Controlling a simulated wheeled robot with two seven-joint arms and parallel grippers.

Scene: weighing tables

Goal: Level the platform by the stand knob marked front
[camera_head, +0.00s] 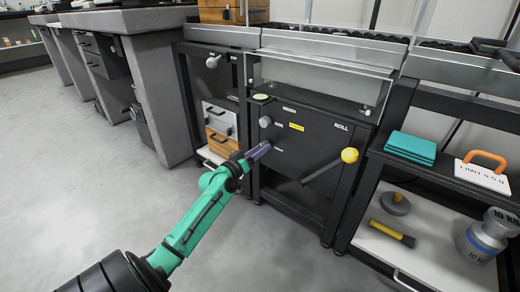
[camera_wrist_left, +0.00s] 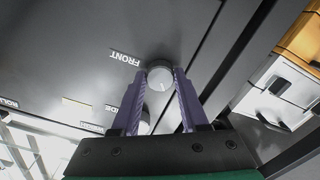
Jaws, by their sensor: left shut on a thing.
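The dark stand panel (camera_head: 308,125) has a small knob (camera_wrist_left: 160,74) beside a white label reading FRONT (camera_wrist_left: 125,58) in the left wrist view. My left gripper (camera_head: 264,147) has its two purple fingers on either side of this knob, shut on it. In the head view the fingers hide the knob. A pale line marks the knob's face. A second round grey knob (camera_head: 265,121) sits higher on the panel. A metal platform (camera_head: 320,78) spans the top of the stand. A round pale green disc (camera_head: 262,98), perhaps a bubble level, sits at its left. My right gripper is out of view.
A lever with a yellow ball (camera_head: 349,155) sticks out from the panel near the word ROLL. The right shelf unit holds teal cloths (camera_head: 410,148), a sign with an orange handle (camera_head: 484,172) and metal weights (camera_head: 484,238). The floor (camera_head: 90,170) at left is clear.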

